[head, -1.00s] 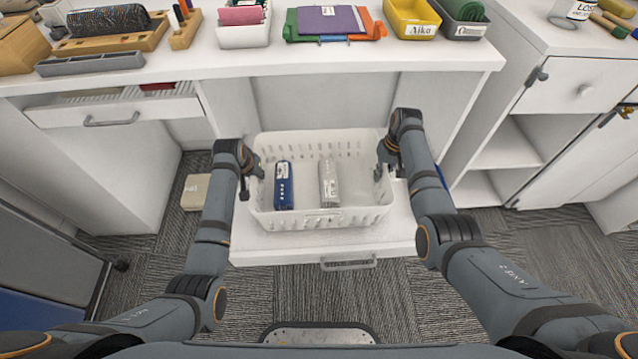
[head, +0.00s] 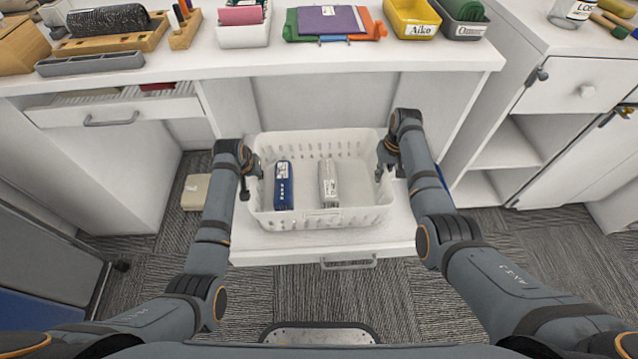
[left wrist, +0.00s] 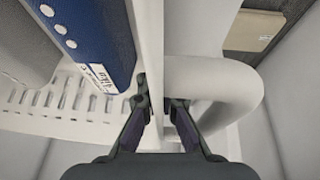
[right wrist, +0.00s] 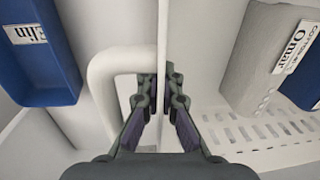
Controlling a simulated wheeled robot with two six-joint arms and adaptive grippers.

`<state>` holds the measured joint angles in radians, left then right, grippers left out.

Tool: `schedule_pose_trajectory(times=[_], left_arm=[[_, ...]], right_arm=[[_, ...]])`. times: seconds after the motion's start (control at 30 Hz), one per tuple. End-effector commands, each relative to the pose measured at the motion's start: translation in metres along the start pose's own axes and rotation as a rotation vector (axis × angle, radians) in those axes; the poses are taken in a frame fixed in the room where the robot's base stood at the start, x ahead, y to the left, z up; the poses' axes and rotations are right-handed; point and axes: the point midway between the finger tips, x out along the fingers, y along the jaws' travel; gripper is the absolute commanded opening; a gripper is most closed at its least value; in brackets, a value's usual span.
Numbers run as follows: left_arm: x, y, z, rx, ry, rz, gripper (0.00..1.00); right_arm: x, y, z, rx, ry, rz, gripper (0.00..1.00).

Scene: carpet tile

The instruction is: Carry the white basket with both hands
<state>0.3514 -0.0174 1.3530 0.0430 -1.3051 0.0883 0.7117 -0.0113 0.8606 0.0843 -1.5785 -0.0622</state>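The white basket (head: 323,218), with slotted walls and a loop handle on each side, sits level over a low white pulled-out drawer (head: 255,252). I cannot tell whether it touches it. Inside lie a blue box (head: 284,190) and a grey box (head: 329,185). My left gripper (head: 252,172) is at the basket's left side; its fingers straddle the wall by the handle (left wrist: 235,85) and look closed on it. My right gripper (head: 384,168) is at the right side, its fingers pressed on the wall by the other handle (right wrist: 105,75).
A white desk top (head: 200,68) with trays and stationery overhangs behind the basket. White cabinets stand left (head: 130,170) and right (head: 575,85). A blue container labelled Elin (right wrist: 40,60) is outside the basket's right side. A beige box (head: 195,190) lies on the carpet left.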

Motion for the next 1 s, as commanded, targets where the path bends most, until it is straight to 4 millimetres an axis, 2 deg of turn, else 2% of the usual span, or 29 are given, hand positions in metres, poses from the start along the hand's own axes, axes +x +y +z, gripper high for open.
schedule_pose_trajectory(times=[0.17, 0.6, 1.0], left_arm=[[-0.007, 0.001, -0.004, 0.0, 0.002, 0.001, 0.0], [-0.047, 0.005, -0.02, 0.0, 0.002, 0.001, 0.0], [-0.047, 0.005, -0.02, 0.0, 0.002, 0.001, 0.0]], right_arm=[[-0.008, -0.001, -0.001, 0.0, 0.004, 0.0, 0.0], [-0.052, -0.005, -0.001, 0.0, 0.004, 0.0, 0.0], [-0.051, -0.005, -0.001, 0.0, 0.004, 0.0, 0.0]])
